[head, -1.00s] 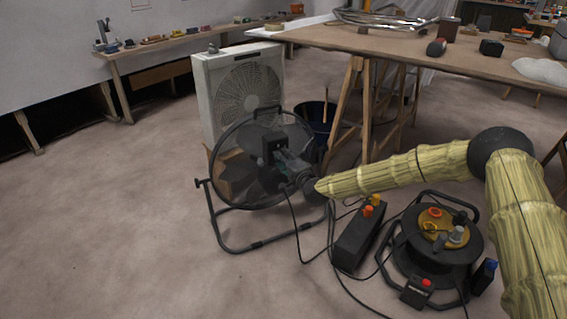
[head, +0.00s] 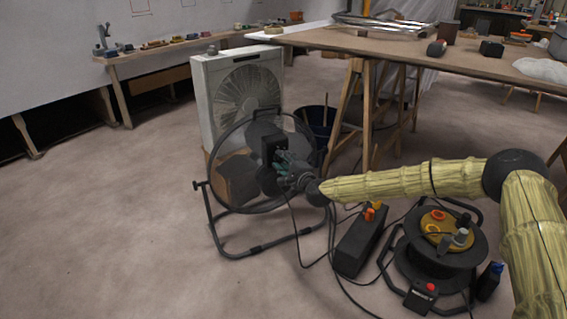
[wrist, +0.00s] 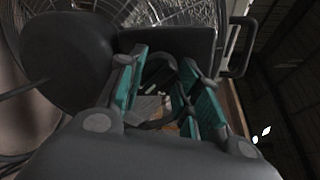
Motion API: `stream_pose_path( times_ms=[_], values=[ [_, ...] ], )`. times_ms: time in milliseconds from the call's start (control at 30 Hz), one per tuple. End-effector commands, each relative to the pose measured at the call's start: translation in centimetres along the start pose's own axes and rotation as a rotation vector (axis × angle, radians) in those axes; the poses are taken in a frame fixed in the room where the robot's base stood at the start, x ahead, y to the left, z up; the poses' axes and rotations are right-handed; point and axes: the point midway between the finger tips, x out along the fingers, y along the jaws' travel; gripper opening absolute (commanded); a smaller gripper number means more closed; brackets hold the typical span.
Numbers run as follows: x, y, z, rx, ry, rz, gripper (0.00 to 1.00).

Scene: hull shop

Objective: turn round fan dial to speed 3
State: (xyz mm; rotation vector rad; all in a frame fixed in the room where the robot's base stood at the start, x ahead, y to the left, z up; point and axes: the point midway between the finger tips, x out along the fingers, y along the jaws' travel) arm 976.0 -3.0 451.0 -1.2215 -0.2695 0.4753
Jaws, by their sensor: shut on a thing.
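The round fan is a black drum fan (head: 240,255) on a tubular floor stand, left of centre in the head view. Its wire guard (wrist: 165,12) and dark motor housing (wrist: 185,42) fill the top of the wrist view. My gripper (head: 280,160) reaches the fan's back from the right, its teal fingers at the housing. In the wrist view the gripper (wrist: 163,68) is shut on a dark rounded part between the fingers, which looks like the fan dial (wrist: 158,72). The dial's markings and pointer cannot be read; in the head view the gripper hides it.
A white box fan (head: 205,105) stands behind. A black power box (head: 358,245) with orange knobs and a cable reel (head: 440,265) lie below my arm, with loose cables. A trestle table (head: 400,55) and dark bucket (head: 318,120) stand behind. The floor at left is clear.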

Motion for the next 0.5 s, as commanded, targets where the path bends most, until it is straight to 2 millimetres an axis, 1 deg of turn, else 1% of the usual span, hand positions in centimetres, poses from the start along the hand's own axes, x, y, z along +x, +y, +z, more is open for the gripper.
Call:
stream_pose_path(
  times_ms=[267,300,400,500],
  values=[
    [-0.01,-0.07,-0.21,0.001,0.003,-0.001,0.10],
    [-0.01,-0.07,-0.20,0.001,0.003,-0.001,0.40],
    [-0.01,-0.05,-0.17,0.000,0.003,-0.001,0.57],
    [-0.01,-0.04,-0.11,0.000,0.002,-0.001,0.57]
  ],
)
